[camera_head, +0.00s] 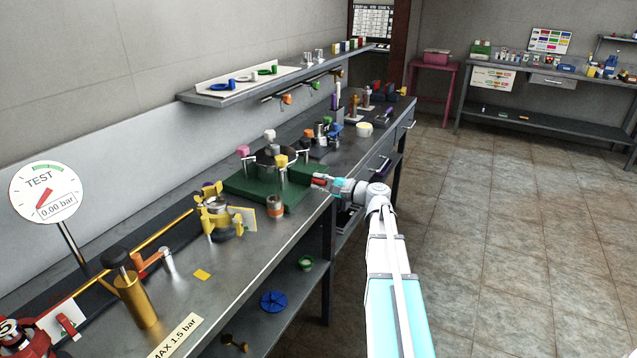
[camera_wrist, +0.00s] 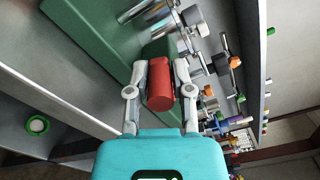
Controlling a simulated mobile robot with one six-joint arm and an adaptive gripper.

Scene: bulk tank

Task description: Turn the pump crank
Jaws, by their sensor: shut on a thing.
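A red cylinder (camera_wrist: 160,98) sits between the two grey fingers of my gripper (camera_wrist: 160,70) in the wrist view. The fingers are shut on its sides. In the head view, my gripper (camera_head: 327,183) is at the front right edge of a green base (camera_head: 258,191), and a bit of the red cylinder (camera_head: 318,181) shows there. I cannot tell whether the red cylinder is the pump crank's grip or how it joins the base. At the front left of the bench stands a brass cylinder (camera_head: 135,300) with a black knob, and an orange lever (camera_head: 146,265) beside it.
The round gauge (camera_head: 45,192) at left reads 0.00 bar. A yellow clamp-like fixture (camera_head: 214,212) and an orange-banded metal cylinder (camera_head: 275,208) stand on the steel bench near the green base. Knobbed posts rise from the base. A shelf (camera_head: 270,85) runs above. The floor at right is clear.

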